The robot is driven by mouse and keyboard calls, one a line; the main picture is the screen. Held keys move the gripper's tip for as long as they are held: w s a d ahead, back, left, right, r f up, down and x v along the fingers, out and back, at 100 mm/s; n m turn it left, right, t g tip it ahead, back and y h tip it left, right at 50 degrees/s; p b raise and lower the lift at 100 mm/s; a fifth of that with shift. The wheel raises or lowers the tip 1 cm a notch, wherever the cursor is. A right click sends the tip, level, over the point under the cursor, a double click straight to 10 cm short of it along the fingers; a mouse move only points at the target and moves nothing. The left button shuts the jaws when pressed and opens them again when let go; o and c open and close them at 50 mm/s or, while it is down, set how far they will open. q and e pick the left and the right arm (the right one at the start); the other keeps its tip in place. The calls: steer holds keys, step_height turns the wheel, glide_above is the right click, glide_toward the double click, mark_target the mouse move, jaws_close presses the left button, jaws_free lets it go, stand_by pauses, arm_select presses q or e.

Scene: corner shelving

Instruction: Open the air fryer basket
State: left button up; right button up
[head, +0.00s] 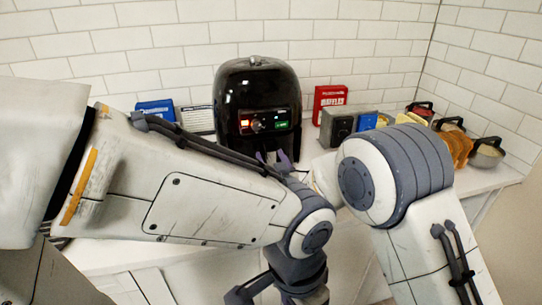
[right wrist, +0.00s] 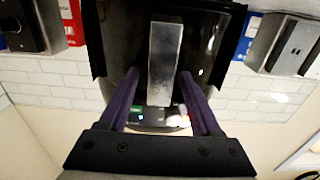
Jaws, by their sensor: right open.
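The air fryer (head: 258,88) is a glossy black rounded appliance on the white counter against the tiled wall, with a lit red and green panel on its front. In the right wrist view the air fryer (right wrist: 112,45) appears upside down, and its basket handle (right wrist: 164,50) is a grey metal bar. My right gripper (head: 274,158) is open in front of the air fryer, below the panel. In the right wrist view its two purple fingers (right wrist: 160,75) lie on either side of the handle, apparently not gripping it. The basket front is largely hidden by my arms in the head view. My left gripper's fingers do not show.
My arms cross close together in front.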

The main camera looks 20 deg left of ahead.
steer(key=shift+w, duration=0.1)
jaws_close()
stand_by(1.4)
